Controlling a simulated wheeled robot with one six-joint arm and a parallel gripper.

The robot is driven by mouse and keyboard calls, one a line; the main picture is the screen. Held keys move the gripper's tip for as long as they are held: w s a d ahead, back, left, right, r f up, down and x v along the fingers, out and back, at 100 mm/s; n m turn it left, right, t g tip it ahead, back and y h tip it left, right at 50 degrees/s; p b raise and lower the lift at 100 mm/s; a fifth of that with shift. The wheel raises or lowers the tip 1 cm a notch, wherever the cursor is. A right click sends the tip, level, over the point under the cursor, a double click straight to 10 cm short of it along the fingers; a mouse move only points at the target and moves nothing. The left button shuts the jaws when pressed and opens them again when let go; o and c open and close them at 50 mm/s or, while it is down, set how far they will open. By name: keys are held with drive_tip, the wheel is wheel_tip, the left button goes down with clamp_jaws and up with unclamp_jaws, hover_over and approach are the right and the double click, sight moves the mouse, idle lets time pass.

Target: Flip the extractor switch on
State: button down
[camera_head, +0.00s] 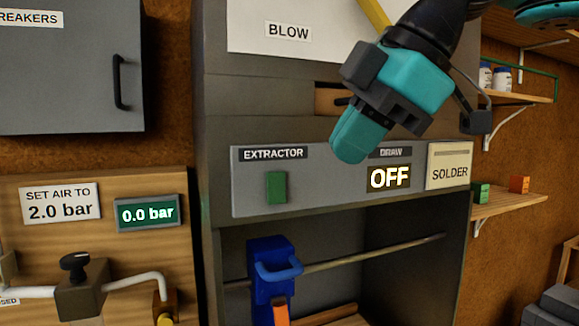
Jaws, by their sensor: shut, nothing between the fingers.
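The extractor switch is a small green rocker (277,187) under the EXTRACTOR label (273,153) on a grey panel (325,190). To its right, under the DRAW label, a dark display (388,178) reads OFF. My gripper (350,150) is teal and shut, with nothing in it. It points down and left, in front of the panel's upper edge, right of and above the switch. It partly covers the panel between the two labels. I cannot tell how far it is from the panel. The switch is fully in view.
A SOLDER card (450,166) is at the panel's right end. Below the panel is an open bay with a rod (370,253) and a blue clamp-like thing (270,270). A grey breaker box (65,75) and an air gauge (147,213) reading 0.0 bar are left. Shelves (505,205) are right.

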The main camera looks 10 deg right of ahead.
sight(289, 191)
drive_tip(key=shift+r+n, duration=0.4)
drive_tip(key=shift+r, duration=0.45)
drive_tip(key=shift+f, duration=0.1)
drive_tip(key=w+a+f, duration=0.1)
drive_tip(key=w+f, duration=0.1)
drive_tip(key=w+a+f+p, duration=0.1)
drive_tip(key=w+a+f, duration=0.1)
drive_tip(key=f, duration=0.1)
drive_tip(key=w+a+f, duration=0.2)
drive_tip(key=f, duration=0.1)
drive_tip(key=shift+a, duration=0.15)
drive_tip(key=shift+w+a+f+p, duration=0.1)
drive_tip(key=shift+w+f+p, duration=0.1)
drive_tip(key=shift+w, duration=0.15)
drive_tip(key=shift+w+a+f+p, duration=0.1)
drive_tip(key=shift+w+p, duration=0.1)
drive_tip(key=shift+w, duration=0.15)
